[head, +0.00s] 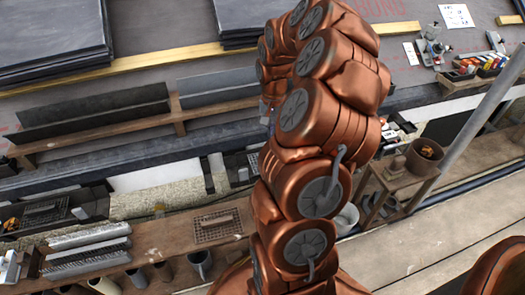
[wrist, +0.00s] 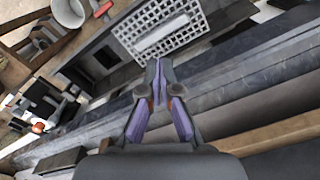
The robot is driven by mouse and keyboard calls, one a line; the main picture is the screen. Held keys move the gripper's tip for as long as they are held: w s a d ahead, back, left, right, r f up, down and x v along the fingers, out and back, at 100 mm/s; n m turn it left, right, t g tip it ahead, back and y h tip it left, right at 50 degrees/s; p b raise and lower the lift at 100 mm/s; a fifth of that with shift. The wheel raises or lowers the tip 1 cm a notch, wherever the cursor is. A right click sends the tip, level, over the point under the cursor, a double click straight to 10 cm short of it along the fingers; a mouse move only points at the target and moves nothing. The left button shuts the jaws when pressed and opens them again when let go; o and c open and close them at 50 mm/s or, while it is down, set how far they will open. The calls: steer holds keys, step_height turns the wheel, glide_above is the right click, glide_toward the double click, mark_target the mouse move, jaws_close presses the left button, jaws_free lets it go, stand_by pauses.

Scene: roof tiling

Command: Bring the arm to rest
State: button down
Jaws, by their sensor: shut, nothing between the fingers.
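My arm, copper-coloured with grey joint caps, rises through the middle of the head view and bends over at the top. My gripper (wrist: 158,72) shows in the wrist view, with its two purple-and-grey fingers together at the tips and nothing between them. It points over a white grid-like tray (wrist: 158,35) and the dark edge of the roof.
Dark slate stacks (head: 50,40) lie at the upper left of the head view. A wooden bench (head: 150,255) with a grate, cups and metal pieces stands in front. A small wooden stand (head: 405,180) is at the right, near a grey pole (head: 485,115). Tools and boxes lie at the upper right.

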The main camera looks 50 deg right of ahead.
steer(key=s+a+r+n+p, duration=0.2)
steer(key=a+r+n+p, duration=0.1)
steer(key=a+r+p, duration=0.75)
steer(key=s+a+r+n+p, duration=0.2)
steer(key=a+r+n+p, duration=0.2)
steer(key=a+r+p, duration=0.9)
steer(key=s+a+r+n+p, duration=0.1)
steer(key=s+a+r+p, duration=0.2)
steer(key=r, duration=0.4)
steer(key=s+a+r+n+g+p, duration=0.1)
steer(key=s+a+r+n+p, duration=0.1)
steer(key=s+r+p, duration=0.4)
steer(key=s+a+r+n+p, duration=0.1)
steer(key=s+a+r+p, duration=0.3)
steer(key=s+r, duration=0.3)
step_height(320, 180, up, 3)
steer(key=shift+s+a+n+g+p, duration=0.4)
steer(key=shift+d, duration=0.1)
